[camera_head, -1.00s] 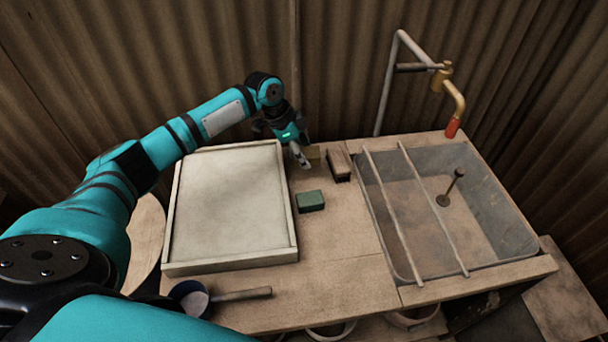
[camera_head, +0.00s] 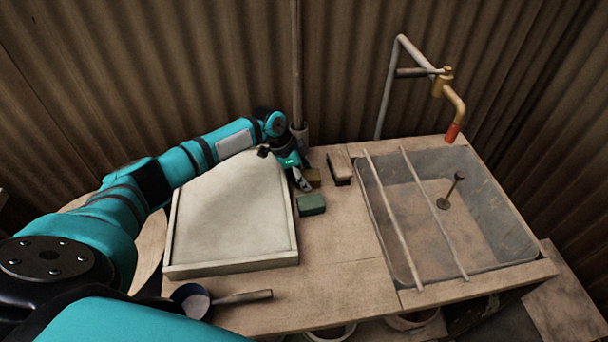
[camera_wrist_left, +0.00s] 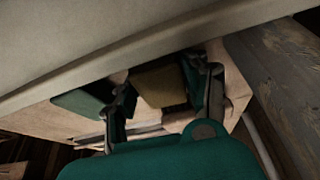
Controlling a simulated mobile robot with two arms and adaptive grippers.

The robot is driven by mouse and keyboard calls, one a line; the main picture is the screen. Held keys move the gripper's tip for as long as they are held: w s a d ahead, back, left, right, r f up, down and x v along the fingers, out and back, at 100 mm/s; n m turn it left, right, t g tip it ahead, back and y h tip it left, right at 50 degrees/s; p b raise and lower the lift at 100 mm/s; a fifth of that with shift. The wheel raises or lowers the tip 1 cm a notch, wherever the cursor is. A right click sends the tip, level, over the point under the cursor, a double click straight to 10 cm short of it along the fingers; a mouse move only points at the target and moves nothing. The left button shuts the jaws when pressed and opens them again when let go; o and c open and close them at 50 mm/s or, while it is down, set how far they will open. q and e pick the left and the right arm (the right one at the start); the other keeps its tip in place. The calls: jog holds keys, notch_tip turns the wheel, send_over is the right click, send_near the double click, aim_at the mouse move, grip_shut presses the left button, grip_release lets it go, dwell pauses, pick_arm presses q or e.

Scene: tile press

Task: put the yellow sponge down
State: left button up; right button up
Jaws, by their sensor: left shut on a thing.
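My left gripper (camera_head: 304,183) is shut on the yellow sponge (camera_head: 314,177), of which a dull yellow-brown part shows beside the fingers. In the left wrist view the yellow sponge (camera_wrist_left: 160,84) sits between the two fingers. The gripper is right of the white tray, just behind the green sponge (camera_head: 311,204). The green sponge (camera_wrist_left: 80,103) also shows left of the fingers in the wrist view. I cannot tell whether the yellow sponge touches the table. My right gripper is not in view.
The white framed tray (camera_head: 168,240) lies left of the gripper. A brown wooden block (camera_head: 340,166) lies to the right, beside the sink (camera_head: 500,215) with two rods across it. A dark-headed scoop (camera_head: 245,296) lies in front. The tabletop (camera_head: 345,235) ahead of the green sponge is bare.

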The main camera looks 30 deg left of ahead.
pick_arm(q)
jog(key=shift+s+f, duration=0.2)
jog(key=shift+f, duration=0.15)
jog(key=o, duration=0.7)
jog(key=shift+c, duration=0.2)
jog(key=o, duration=0.5)
jog(key=shift+f, duration=0.2)
jog(key=shift+c, duration=0.2)
jog(key=shift+w+a+r, duration=0.1)
jog(key=shift+r, duration=0.35)
jog(key=b+v, duration=0.1)
jog(key=v, duration=1.6)
jog(key=shift+s+a+r, duration=0.2)
jog(key=shift+s, duration=0.05)
